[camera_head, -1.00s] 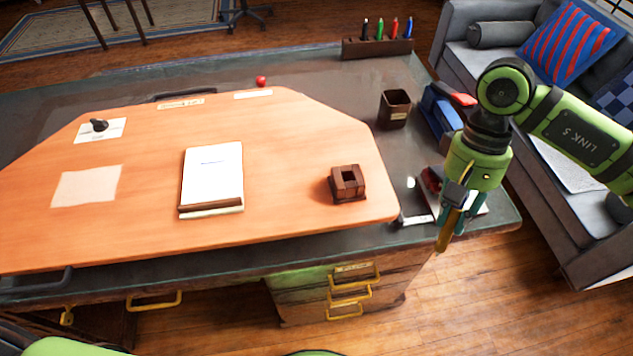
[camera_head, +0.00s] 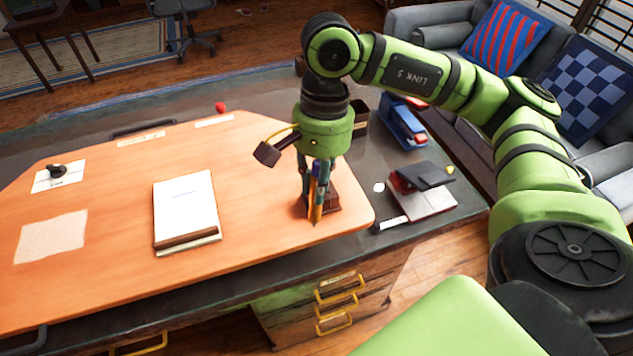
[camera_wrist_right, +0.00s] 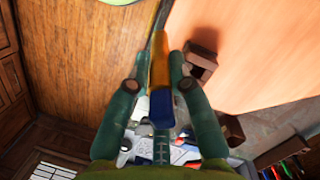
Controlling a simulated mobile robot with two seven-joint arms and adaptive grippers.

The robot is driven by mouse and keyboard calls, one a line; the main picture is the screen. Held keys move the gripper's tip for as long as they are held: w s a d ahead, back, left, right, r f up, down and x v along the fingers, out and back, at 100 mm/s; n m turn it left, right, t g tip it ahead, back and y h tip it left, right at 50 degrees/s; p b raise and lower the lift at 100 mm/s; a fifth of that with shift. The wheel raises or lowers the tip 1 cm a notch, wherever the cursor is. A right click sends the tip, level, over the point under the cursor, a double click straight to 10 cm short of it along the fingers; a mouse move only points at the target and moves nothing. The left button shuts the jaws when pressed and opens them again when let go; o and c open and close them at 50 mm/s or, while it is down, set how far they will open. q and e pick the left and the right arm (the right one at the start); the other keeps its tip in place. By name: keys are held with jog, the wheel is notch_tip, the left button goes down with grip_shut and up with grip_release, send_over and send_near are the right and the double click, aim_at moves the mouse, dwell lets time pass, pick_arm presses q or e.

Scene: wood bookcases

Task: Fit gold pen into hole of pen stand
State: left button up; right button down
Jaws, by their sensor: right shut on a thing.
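My right gripper (camera_head: 315,192) is shut on the gold pen (camera_head: 317,210) above the right part of the orange desk board. The pen hangs steeply with its blue end up and pointed end down. In the wrist view the gold pen (camera_wrist_right: 160,72) lies between the fingers. The dark wooden pen stand (camera_head: 331,202) is partly hidden behind the pen and fingers in the head view. In the wrist view the pen stand (camera_wrist_right: 201,62), with its square opening, is right of the pen and apart from it. My left gripper is not in view.
A notebook (camera_head: 186,207) lies left on the board (camera_head: 280,240). A dark pen cup (camera_head: 359,117) is partly hidden behind the arm. A blue holder (camera_head: 402,122) and a dark item on papers (camera_head: 425,178) are to the right.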

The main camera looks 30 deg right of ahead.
jog(key=s+d+r+m+t+h, duration=0.1)
jog(key=s+d+r+m, duration=0.45)
jog(key=m, duration=0.85)
jog(key=w+f+p, duration=0.4)
jog(key=w+f, duration=0.7)
jog(key=w, duration=0.1)
jog(key=shift+m+h, duration=0.3)
jog(key=shift+a, duration=0.15)
jog(key=shift+f, duration=0.1)
jog(key=c, duration=1.1)
grip_release()
